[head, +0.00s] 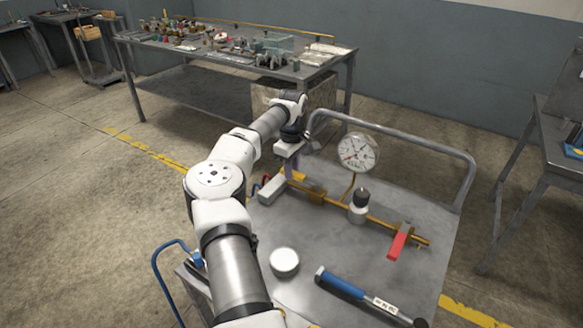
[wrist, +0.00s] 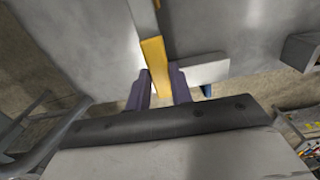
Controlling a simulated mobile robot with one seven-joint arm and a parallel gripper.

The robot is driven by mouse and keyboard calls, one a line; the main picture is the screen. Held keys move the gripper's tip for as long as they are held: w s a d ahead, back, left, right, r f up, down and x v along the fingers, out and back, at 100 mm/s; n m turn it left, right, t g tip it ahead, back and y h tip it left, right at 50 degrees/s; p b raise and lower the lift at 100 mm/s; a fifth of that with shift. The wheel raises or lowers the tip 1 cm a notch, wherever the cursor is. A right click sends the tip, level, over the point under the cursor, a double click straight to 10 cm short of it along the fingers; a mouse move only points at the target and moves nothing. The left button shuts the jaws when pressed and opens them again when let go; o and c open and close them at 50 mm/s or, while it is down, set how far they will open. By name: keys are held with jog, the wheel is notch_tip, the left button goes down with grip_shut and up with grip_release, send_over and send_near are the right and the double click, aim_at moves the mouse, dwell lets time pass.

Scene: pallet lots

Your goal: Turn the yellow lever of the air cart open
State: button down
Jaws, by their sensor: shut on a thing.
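The air cart (head: 330,238) is a grey cart carrying a brass pipe (head: 378,217) with fittings. My gripper (head: 292,168) reaches down over the cart's far left part. In the wrist view, the purple fingers of my gripper (wrist: 158,88) stand on either side of the yellow lever (wrist: 154,55) and are shut on it. The lever runs up the picture from between the fingers. In the head view, the arm's end and fingers make the lever hard to make out. A light grey block (wrist: 203,71) sits just right of the lever in the wrist view.
A round gauge (head: 357,152), a regulator with a black knob (head: 359,198) and a red lever (head: 398,246) stand along the pipe. A white round lid (head: 284,262) and a blue-handled tool (head: 342,284) lie nearer. A grey rail (head: 400,138) edges the cart's back.

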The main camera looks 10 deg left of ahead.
jog(key=shift+w+d+r, duration=0.1)
jog(key=c, duration=1.2)
grip_release()
jog(key=shift+c, duration=0.2)
notch_tip(320, 180, up, 14)
jog(key=b, duration=0.2)
jog(key=shift+f, duration=0.2)
